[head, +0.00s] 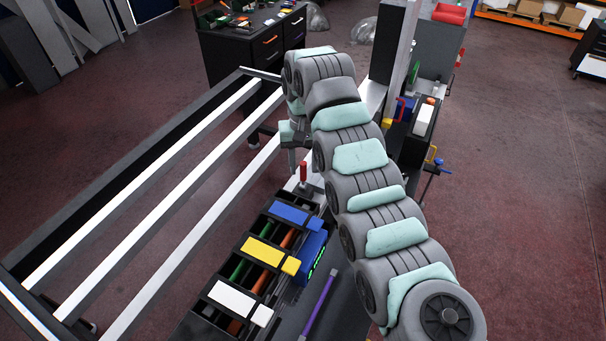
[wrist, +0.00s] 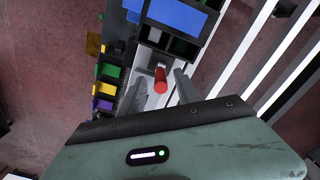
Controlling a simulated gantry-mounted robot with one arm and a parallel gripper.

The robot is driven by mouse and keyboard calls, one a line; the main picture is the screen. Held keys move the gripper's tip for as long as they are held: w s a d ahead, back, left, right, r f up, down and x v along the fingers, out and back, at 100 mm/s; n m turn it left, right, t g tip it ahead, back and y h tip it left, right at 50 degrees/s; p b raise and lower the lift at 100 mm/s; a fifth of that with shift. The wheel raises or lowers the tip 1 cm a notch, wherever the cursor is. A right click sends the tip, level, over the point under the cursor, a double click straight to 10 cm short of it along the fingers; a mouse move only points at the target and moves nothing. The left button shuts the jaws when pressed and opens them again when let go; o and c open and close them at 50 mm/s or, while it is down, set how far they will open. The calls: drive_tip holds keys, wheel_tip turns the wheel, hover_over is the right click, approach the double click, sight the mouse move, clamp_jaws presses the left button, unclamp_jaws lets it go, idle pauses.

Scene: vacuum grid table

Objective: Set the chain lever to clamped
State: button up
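The lever that appears to be the chain lever has a red handle (head: 303,172) and stands upright on a light base beside the tool bins. In the wrist view its red handle (wrist: 160,80) shows near the middle, seen almost end-on. My gripper (wrist: 159,84) is open, with one grey finger on each side of the handle in the picture. I cannot tell whether the fingers reach down around it or are still above it. In the head view my gripper (head: 297,158) hangs just above the handle, partly hidden by my arm. No chain is clearly visible.
Bins with blue (head: 289,212), yellow (head: 262,251) and white (head: 232,298) labels stand in front of the lever. Long white rails (head: 195,145) of the table run to the left. A dark tool cabinet (head: 255,50) stands behind. Open floor lies to the right.

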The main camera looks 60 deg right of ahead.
sight(303, 177)
drive_tip(key=shift+f+p, duration=0.65)
drive_tip(key=shift+f, duration=1.85)
drive_tip(key=shift+c, duration=0.5)
clamp_jaws()
